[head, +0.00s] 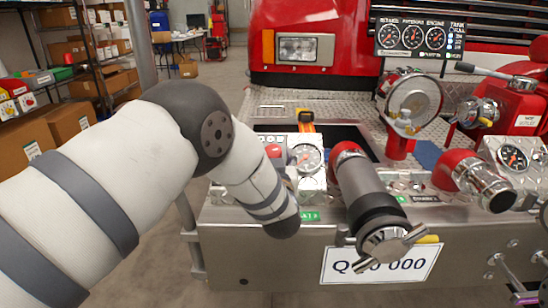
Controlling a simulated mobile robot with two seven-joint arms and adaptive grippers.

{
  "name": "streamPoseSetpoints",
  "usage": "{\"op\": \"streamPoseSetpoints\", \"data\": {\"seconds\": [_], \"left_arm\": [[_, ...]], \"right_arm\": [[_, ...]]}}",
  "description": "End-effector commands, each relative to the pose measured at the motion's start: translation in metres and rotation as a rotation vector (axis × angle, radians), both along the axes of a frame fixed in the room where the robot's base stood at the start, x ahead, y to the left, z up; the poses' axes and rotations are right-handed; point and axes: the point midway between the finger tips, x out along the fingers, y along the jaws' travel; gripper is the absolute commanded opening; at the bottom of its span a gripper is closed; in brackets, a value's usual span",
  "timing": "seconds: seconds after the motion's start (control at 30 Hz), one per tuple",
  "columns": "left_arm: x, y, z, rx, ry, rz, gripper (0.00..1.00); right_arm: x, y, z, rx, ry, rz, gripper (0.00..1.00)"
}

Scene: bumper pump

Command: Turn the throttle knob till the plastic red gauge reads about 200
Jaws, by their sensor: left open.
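My left arm comes in from the left and bends down to the front panel. My left gripper (291,183) shows only as a small grey part beside the wrist, at the left control panel (312,184); the wrist hides most of it. It is open, and I see nothing held in it. A red knob-like part (273,151) sits on that panel, close above the gripper; I cannot tell if it is the throttle knob. A round white-faced gauge (307,157) is just right of it, its reading too small to tell. My right gripper is not in view.
A thick capped hose outlet (385,240) juts forward right of my wrist, with another outlet (480,182) further right. A dark-faced gauge (513,157) and a three-dial display (413,37) are at right. Shelves are at left.

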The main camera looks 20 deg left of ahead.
Motion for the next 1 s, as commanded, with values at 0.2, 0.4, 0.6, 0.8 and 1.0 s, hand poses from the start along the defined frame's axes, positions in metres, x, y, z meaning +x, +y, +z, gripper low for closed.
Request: {"op": "streamPoseSetpoints", "data": {"seconds": [0.2, 0.4, 0.6, 0.8, 1.0], "left_arm": [[0.002, 0.001, 0.002, 0.001, -0.002, 0.0, 0.56], [0.001, 0.001, 0.002, 0.001, -0.002, 0.0, 0.17], [0.001, 0.001, 0.005, 0.014, 0.0, -0.021, 0.07], [0.0, 0.002, 0.005, 0.07, 0.017, -0.121, 0.07], [0.001, 0.002, 0.001, 0.071, 0.02, -0.123, 0.07]], "right_arm": [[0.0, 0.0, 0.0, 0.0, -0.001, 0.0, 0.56], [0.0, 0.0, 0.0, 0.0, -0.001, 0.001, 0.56], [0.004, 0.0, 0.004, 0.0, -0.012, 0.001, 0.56], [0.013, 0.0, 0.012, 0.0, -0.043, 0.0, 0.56], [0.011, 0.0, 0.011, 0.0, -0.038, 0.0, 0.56]]}}
